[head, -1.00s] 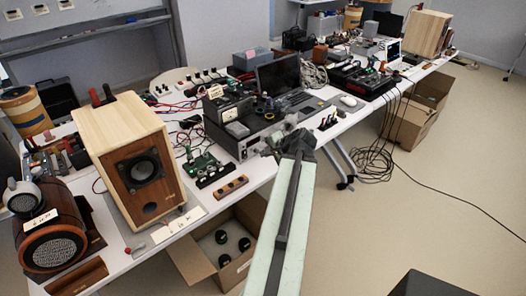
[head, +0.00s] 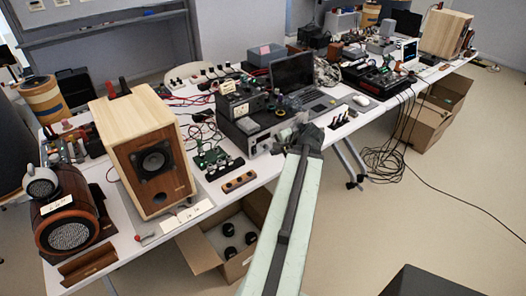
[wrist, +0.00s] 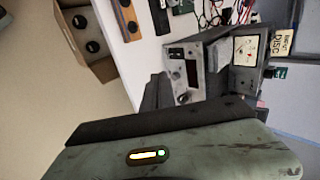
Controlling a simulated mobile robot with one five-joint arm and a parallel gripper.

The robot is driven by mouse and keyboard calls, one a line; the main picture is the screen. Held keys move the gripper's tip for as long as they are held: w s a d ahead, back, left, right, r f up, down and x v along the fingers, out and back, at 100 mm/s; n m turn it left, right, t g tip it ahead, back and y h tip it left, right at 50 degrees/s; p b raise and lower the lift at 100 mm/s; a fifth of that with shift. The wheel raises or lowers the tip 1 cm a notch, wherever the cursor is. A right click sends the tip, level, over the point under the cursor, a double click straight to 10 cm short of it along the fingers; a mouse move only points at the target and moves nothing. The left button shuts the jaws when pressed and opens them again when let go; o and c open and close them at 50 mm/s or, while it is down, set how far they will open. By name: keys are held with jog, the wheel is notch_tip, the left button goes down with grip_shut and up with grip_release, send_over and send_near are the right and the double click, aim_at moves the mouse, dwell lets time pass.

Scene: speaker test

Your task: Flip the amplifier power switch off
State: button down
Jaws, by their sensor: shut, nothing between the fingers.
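The amplifier (head: 262,142) is a wide box with a silver front, near the front edge of the table in the head view. In the wrist view its front panel (wrist: 194,78) shows turned on its side, with dark knobs and a dark window. I cannot make out which part is the power switch. My gripper (head: 299,128) is in front of the amplifier's right part in the head view and hides some of it. In the wrist view my gripper (wrist: 160,92) is shut and empty, its dark fingers beside the panel. I cannot tell whether they touch it.
A meter unit (head: 243,101) stands on the amplifier, with a laptop (head: 305,90) behind. A wooden speaker (head: 150,150) and a green circuit board (head: 213,157) stand to the left. An open carton (head: 205,255) is under the table. The floor at right is mostly clear.

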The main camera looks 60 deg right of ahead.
jog(key=b, duration=0.8)
send_near(255, 153)
notch_tip(255, 153, down, 5)
jog(key=shift+r, duration=0.1)
jog(key=w, duration=0.1)
jog(key=w+d, duration=0.1)
jog(key=shift+w+d+r, duration=0.1)
jog(key=shift+w+r, duration=0.05)
jog(key=shift+w, duration=0.15)
jog(key=shift+w+d, duration=0.2)
jog(key=shift+w, duration=0.35)
